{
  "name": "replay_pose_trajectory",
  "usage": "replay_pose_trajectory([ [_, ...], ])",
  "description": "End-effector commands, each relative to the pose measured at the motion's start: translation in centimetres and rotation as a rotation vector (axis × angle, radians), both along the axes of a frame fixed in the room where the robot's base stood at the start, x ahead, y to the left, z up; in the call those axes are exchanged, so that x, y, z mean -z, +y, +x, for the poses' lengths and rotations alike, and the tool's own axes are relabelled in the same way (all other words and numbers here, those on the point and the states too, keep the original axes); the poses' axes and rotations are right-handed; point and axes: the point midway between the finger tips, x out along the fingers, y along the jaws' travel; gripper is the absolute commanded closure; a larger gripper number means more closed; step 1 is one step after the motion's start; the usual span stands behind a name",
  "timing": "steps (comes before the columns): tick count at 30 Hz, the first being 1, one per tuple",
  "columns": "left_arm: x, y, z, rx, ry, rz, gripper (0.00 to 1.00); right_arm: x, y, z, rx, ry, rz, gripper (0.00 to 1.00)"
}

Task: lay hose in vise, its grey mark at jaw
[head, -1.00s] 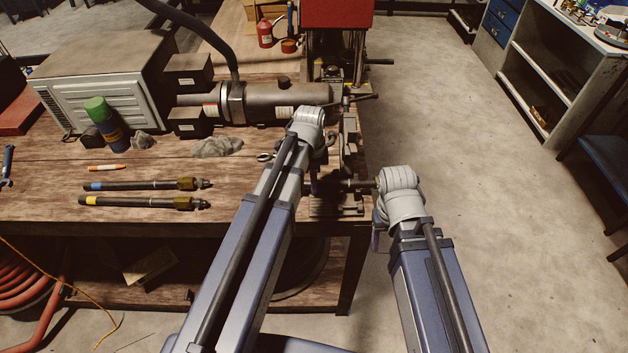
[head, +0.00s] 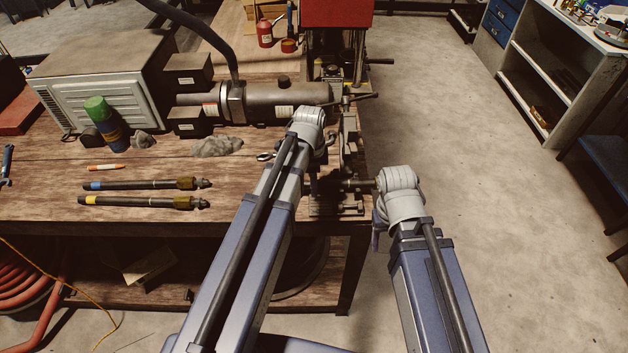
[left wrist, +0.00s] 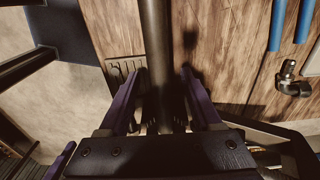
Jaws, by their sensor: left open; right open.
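Two dark hoses with brass fittings lie on the wooden bench at the left in the head view: a blue-banded hose (head: 135,185) and a yellow-banded hose (head: 140,202). The vise (head: 345,207) is at the bench's right edge, partly hidden by my left arm. My left gripper (head: 313,188) points down at the vise. In the left wrist view its purple fingers (left wrist: 160,108) are open, on either side of a dark round bar (left wrist: 155,40). I cannot tell for certain whether this is a hose. My right gripper (head: 376,238) is open just right of the vise. The grey mark is not visible.
A large metal cylinder (head: 285,103), a green-capped can (head: 103,122) and an orange marker (head: 106,167) are on the bench (head: 45,195). A red machine (head: 337,13) stands behind. Blue rods (left wrist: 279,25) show in the left wrist view. The floor right of the bench is clear.

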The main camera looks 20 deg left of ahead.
Motion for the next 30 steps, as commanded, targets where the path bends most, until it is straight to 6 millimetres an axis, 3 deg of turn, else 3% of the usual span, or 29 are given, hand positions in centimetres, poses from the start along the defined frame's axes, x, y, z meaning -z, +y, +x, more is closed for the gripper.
replay_pose_trajectory([
  [8,-0.7,0.0,0.0,0.000,0.000,0.000,0.35,-0.7,0.0,0.0,0.000,0.000,0.000,0.40],
  [24,-7.1,0.3,-0.1,0.000,0.000,0.000,0.35,-7.1,0.0,0.0,0.006,0.000,0.001,0.40],
  [30,-7.9,0.3,-0.1,0.000,0.000,0.000,0.35,-7.9,0.0,0.0,0.009,0.000,0.002,0.40],
])
